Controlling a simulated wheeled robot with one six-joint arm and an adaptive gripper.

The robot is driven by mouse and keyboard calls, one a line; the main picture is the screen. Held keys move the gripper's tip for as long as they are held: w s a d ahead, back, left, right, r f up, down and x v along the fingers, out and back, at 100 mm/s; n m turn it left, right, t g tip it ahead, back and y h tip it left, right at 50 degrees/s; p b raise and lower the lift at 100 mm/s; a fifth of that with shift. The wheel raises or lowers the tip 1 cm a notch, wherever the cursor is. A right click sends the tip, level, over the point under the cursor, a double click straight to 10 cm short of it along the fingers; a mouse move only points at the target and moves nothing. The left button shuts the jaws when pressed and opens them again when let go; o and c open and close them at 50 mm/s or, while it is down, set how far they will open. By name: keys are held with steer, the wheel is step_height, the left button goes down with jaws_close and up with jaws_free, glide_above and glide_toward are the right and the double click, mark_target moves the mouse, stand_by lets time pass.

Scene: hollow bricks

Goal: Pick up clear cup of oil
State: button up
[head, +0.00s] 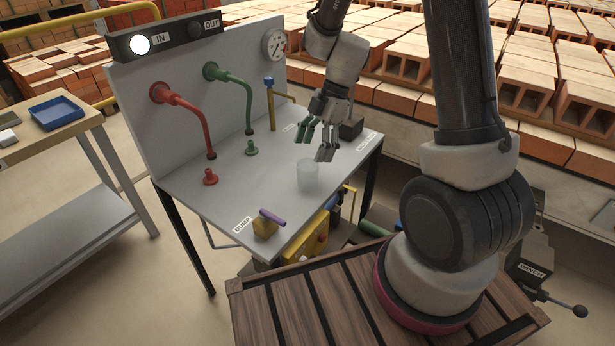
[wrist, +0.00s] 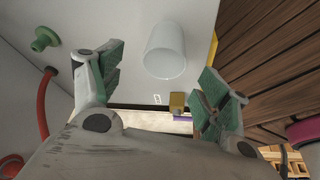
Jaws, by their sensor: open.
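A clear, pale cup (head: 308,174) stands upright on the grey panel table (head: 228,203), near its front right side. It also shows in the wrist view (wrist: 165,52), ahead of the fingers and between their lines. My gripper (head: 318,143) is open and empty, above and just behind the cup in the head view. Its green-padded fingertips (wrist: 160,88) are spread apart and do not touch the cup. Whether the cup holds oil cannot be told.
A yellow block with a purple lever (head: 266,226) sits at the table's front edge. A dark block (head: 351,128) stands right of the gripper. The table between the green fitting and cup is clear.

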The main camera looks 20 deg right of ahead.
mark_target(308, 165)
steer(key=x, duration=0.6)
steer(key=shift+s, duration=0.25)
steer(key=shift+r, duration=0.1)
steer(key=c, duration=1.1)
